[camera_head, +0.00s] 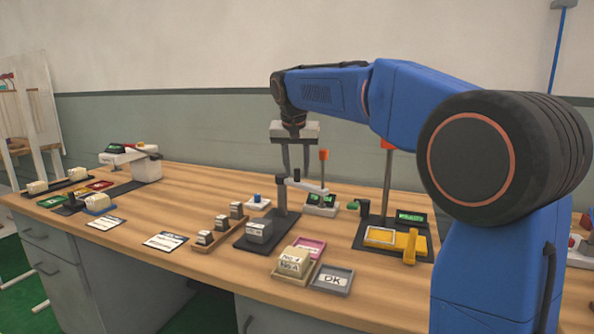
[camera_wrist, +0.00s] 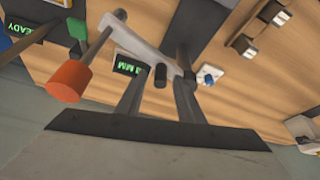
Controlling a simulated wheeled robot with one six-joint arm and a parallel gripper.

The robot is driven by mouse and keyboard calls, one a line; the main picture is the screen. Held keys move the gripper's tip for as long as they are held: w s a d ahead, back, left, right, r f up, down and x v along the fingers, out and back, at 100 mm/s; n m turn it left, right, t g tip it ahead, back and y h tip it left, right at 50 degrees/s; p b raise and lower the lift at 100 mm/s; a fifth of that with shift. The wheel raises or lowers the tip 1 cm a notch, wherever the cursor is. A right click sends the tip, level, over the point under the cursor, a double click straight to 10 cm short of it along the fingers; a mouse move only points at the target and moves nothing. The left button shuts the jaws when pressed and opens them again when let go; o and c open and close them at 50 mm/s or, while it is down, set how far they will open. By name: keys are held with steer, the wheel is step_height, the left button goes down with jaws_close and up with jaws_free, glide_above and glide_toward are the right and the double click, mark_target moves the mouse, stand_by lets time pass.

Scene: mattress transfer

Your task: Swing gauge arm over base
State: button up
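The gauge stands on a dark base plate (camera_head: 246,243) near the middle of the bench, with a grey block (camera_head: 259,231) on it. Its upright post (camera_head: 281,199) carries a pale gauge arm (camera_head: 311,187) that points right, away from the base, with an orange-topped handle (camera_head: 323,156) at its outer end. In the wrist view the gauge arm (camera_wrist: 138,44) and orange knob (camera_wrist: 68,80) also show. My gripper (camera_head: 297,174) is above the gauge post, pointing down, its two fingers apart. I cannot tell whether a finger touches the gauge arm.
A tray of small blocks (camera_head: 222,229) is left of the base; pink (camera_head: 312,245) and grey OK trays (camera_head: 331,279) are in front. A black fixture with a yellow part (camera_head: 410,247) stands to the right.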

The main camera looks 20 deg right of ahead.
steer(key=shift+w+d+f, duration=0.1)
steer(key=shift+w+f, duration=0.05)
steer(key=shift+f, duration=0.3)
jaws_close()
